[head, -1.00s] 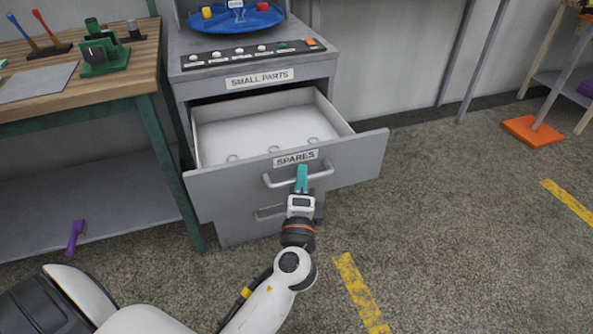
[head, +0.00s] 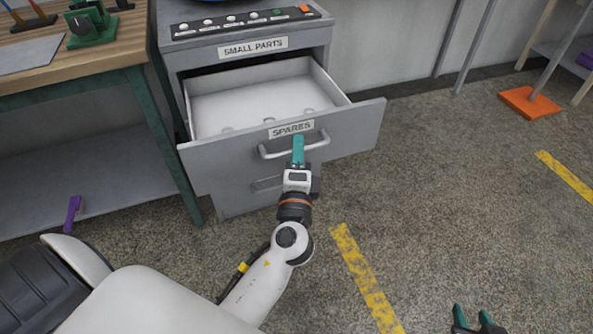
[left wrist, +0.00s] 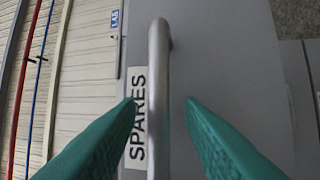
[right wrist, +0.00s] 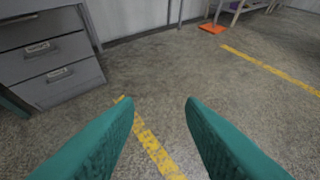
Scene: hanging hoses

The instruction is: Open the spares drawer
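The spares drawer (head: 350,124) is pulled well out of the grey cabinet, and its pale interior looks empty. Its front carries a SPARES label (head: 291,129) and a bar handle (head: 266,153). My left gripper (head: 298,143) is at the handle. In the left wrist view the handle bar (left wrist: 158,90) passes between the teal fingers of my left gripper (left wrist: 162,103), with gaps on both sides, so it is open around the bar. My right gripper (head: 472,312) is low at the right, away from the cabinet; its fingers (right wrist: 161,102) are apart and empty.
A SMALL PARTS label (head: 253,48) marks the cabinet above the drawer. A workbench (head: 100,68) with a green-legged frame stands at the left. A purple object (head: 73,211) lies on its lower shelf. An orange floor plate (head: 529,103) is far right. Floor right of the drawer is clear.

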